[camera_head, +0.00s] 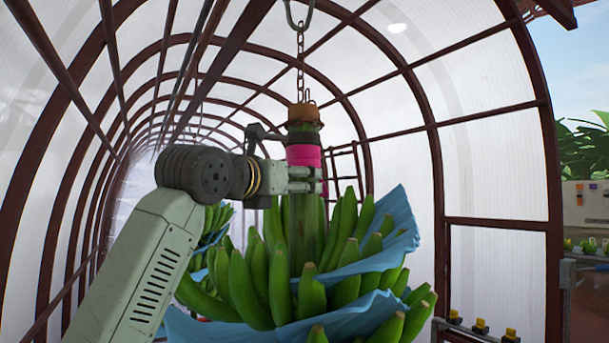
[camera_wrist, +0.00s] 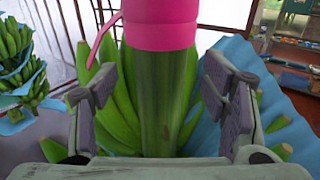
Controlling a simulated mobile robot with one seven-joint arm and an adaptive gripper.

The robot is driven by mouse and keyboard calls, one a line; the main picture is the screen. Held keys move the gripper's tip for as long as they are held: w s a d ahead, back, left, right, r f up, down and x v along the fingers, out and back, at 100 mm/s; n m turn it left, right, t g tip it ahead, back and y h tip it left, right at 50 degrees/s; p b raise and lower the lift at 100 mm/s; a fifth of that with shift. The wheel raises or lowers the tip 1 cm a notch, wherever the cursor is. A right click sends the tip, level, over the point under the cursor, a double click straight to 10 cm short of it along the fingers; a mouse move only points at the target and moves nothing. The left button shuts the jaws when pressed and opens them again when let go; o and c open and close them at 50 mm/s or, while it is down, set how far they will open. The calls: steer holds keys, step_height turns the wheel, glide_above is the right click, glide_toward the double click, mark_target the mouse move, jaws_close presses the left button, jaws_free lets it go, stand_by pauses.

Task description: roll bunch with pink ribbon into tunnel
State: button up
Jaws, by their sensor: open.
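The banana bunch (camera_head: 262,285) hangs upright from a chain, with green fruit and blue sheets between its layers. The pink ribbon (camera_head: 304,156) is wrapped around its stem near the top, below a dark band. In the wrist view the ribbon (camera_wrist: 160,25) is at the top and the green stem (camera_wrist: 168,95) runs down between my fingers. My gripper (camera_wrist: 160,105) is open, with one finger on each side of the stem just below the ribbon and gaps showing on both sides. The tunnel (camera_head: 405,75) arches over the bunch and runs back to the left.
A chain and hook (camera_head: 300,45) hold the bunch from above. Another bunch (camera_wrist: 18,60) with blue sheets hangs to the left. A bench (camera_head: 588,205) stands outside at the right. Small yellow-topped items (camera_head: 480,325) stand at the lower right.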

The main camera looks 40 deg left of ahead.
steer(key=w, duration=0.2)
steer(key=w+a+p, duration=0.1)
steer(key=w, duration=0.2)
steer(key=shift+s, duration=0.1)
jaws_close()
stand_by(0.8)
